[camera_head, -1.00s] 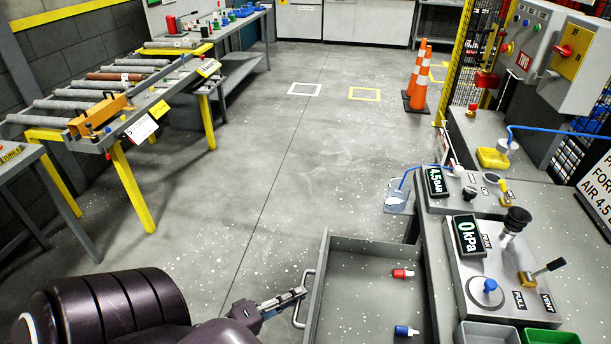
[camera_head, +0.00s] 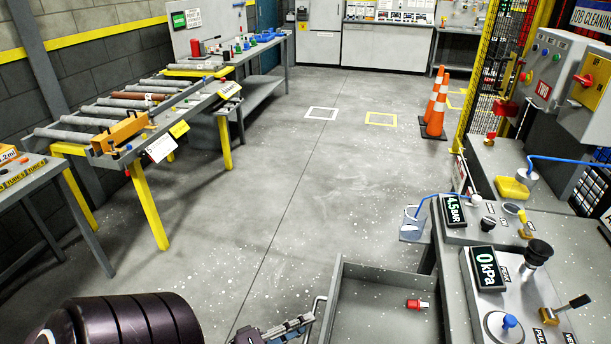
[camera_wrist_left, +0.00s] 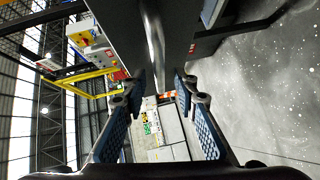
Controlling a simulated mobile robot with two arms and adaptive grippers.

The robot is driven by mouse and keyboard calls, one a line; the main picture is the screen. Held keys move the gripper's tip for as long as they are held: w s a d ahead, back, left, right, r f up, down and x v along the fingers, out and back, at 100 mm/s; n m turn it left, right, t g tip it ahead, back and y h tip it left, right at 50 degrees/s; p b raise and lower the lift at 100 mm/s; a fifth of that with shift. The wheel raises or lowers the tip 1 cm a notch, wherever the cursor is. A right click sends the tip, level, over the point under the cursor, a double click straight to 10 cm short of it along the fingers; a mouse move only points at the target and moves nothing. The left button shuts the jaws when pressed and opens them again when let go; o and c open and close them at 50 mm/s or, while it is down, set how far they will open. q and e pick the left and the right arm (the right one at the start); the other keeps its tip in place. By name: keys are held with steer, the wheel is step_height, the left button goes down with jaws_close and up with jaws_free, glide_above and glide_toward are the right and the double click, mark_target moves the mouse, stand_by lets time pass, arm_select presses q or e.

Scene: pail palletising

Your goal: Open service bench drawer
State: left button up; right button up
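The service bench drawer (camera_head: 385,274) is pulled out from the bench on the left side, and its inside shows. A small red-and-white piece (camera_head: 417,304) lies in it. The drawer's metal handle (camera_head: 312,322) is on its left face, and the picture's lower edge cuts it off. My left gripper (camera_head: 290,330) is beside the handle at the bottom edge, partly out of frame. In the left wrist view its two blue-padded fingers (camera_wrist_left: 157,92) stand apart, with a bright bar, seemingly the handle (camera_wrist_left: 155,50), between or just beyond the tips. Contact cannot be told. My right gripper is not in view.
The service bench (camera_head: 452,285) carries a 0 kPa gauge panel (camera_head: 487,268) and a lever. A roller conveyor (camera_head: 150,115) stands at the left. Orange cones (camera_head: 436,105) stand at the back right. The floor (camera_head: 290,200) between is clear.

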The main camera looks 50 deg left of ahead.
arm_select(q)
steer(key=v, duration=1.1)
steer(key=shift+w, duration=0.1)
